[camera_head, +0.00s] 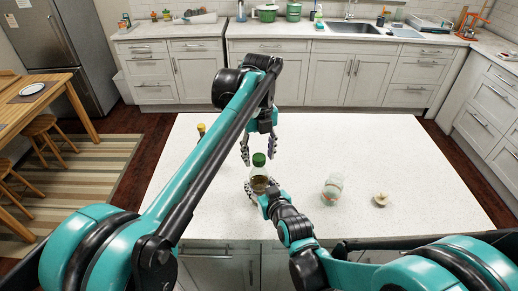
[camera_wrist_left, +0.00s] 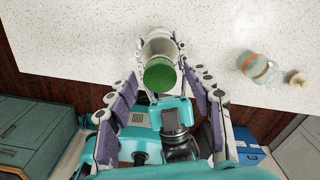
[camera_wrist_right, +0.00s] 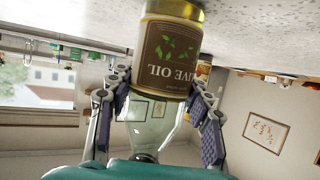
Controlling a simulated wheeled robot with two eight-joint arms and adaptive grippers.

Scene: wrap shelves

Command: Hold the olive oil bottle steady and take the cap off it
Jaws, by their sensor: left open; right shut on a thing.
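The olive oil bottle (camera_head: 259,182) stands upright on the white counter, with its green cap (camera_head: 259,159) on top. My right gripper (camera_head: 257,193) is shut around the bottle low in the head view. In the right wrist view the labelled bottle (camera_wrist_right: 170,55) appears upside down between the fingers (camera_wrist_right: 160,105); its cap is hidden there. My left gripper (camera_head: 259,148) is open and points down above the bottle. In the left wrist view the green cap (camera_wrist_left: 159,75) lies between the spread fingers (camera_wrist_left: 164,62); I cannot tell whether either finger touches it.
A clear glass jar (camera_head: 332,190) and a small round lid-like piece (camera_head: 380,199) are on the counter (camera_head: 420,180) to the right. The counter's far right is clear.

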